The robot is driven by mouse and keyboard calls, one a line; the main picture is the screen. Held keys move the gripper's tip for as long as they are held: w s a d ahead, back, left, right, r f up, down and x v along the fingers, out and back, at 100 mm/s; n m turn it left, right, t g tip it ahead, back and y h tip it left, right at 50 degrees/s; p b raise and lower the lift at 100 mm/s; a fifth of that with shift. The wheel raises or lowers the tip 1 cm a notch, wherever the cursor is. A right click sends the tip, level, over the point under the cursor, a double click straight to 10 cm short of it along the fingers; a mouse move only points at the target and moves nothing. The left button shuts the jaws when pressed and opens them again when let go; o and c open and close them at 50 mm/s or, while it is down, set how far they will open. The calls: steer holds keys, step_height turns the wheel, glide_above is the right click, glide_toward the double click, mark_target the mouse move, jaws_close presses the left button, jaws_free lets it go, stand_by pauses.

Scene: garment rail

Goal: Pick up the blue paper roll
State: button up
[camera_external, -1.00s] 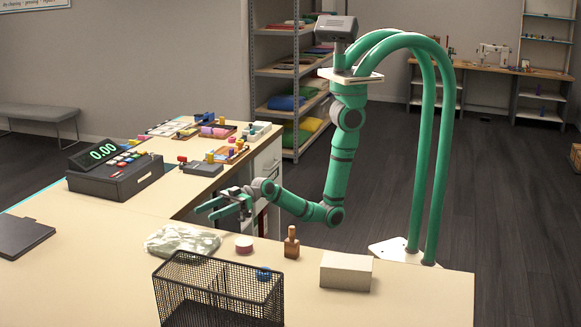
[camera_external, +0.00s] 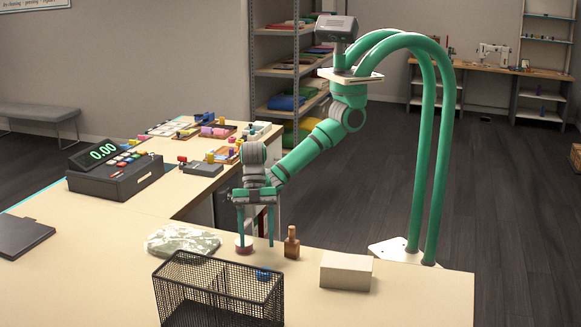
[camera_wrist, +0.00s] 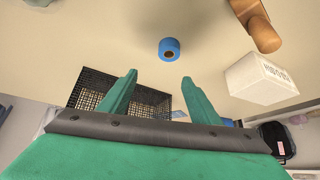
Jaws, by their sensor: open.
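The blue paper roll (camera_external: 264,274) stands on the counter, seen partly through the black mesh basket in the outside view. In the wrist view the blue roll (camera_wrist: 169,48) shows whole, with a dark hole in its middle, ahead of my fingertips. My gripper (camera_external: 256,243) points down and is open, with its fingers above the counter behind the roll. In the wrist view my gripper (camera_wrist: 158,80) has its two green fingers apart with nothing between them, and the roll lies beyond the gap.
The black mesh basket (camera_external: 190,290) stands just in front of the roll. A red-pink round tub (camera_external: 244,250) is beside my left finger, and a brown bottle (camera_external: 292,243) is to the right. A pale box (camera_external: 346,271) and a clear plastic bundle (camera_external: 182,241) are near.

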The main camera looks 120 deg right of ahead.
steer(key=a+f, duration=0.1)
steer(key=f, duration=0.2)
steer(key=a+f+h, duration=0.1)
steer(key=f, duration=0.1)
steer(key=a+f+h, duration=0.1)
steer(key=f, duration=0.2)
steer(key=shift+s+a+f+n+g, duration=0.1)
steer(key=shift+s+f+n+g, duration=0.2)
steer(key=shift+n+g, duration=0.1)
steer(key=c, duration=1.1)
